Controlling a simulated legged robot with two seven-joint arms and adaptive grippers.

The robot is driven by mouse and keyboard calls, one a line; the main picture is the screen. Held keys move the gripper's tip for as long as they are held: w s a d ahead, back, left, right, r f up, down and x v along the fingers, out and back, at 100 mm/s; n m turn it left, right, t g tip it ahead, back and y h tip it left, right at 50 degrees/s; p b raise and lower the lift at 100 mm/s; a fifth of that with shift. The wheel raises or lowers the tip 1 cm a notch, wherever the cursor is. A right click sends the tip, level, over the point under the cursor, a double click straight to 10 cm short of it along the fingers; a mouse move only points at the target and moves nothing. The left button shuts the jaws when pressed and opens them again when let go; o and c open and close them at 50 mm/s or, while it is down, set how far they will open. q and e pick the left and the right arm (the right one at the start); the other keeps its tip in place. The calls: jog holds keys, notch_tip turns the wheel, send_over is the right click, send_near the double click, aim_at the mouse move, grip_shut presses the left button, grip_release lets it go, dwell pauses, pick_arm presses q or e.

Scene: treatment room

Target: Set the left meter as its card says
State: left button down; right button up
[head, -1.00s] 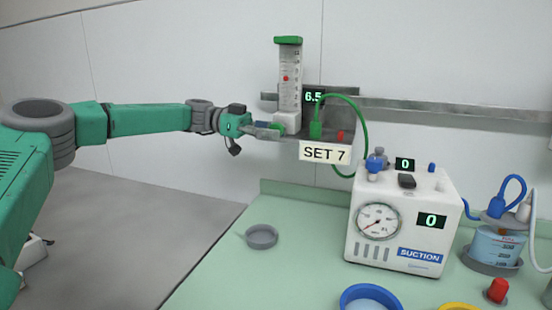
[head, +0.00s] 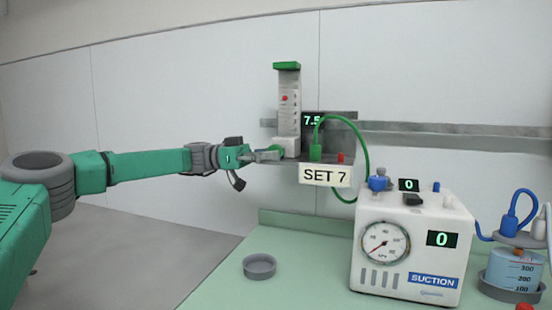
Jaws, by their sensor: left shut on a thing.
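The left meter (head: 288,112) is an upright white flow tube with a green cap, fixed to a grey wall bracket. Its red float (head: 284,98) sits in the upper part of the tube. Its display (head: 312,121) reads 7.5, its right edge partly hidden by the green hose. The card (head: 325,175) below reads SET 7. My right gripper is not in view.
A white suction unit (head: 455,225) with a dial and displays reading 0 stands on the green counter (head: 285,240). A grey dish (head: 259,266) sits at the counter's left. A green hose (head: 366,150) curves beside the meter. A clear jar (head: 514,270) stands at right.

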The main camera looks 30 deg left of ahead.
pick_arm(q)
jog(key=c, duration=1.6)
grip_release()
jog(key=shift+s+f, duration=0.1)
jog(key=shift+f, duration=0.2)
jog(key=shift+o, duration=0.8)
jog(key=shift+s+a+r, duration=0.15)
jog(key=shift+a, duration=0.1)
jog(key=shift+a, duration=0.1)
jog(key=v, duration=1.2)
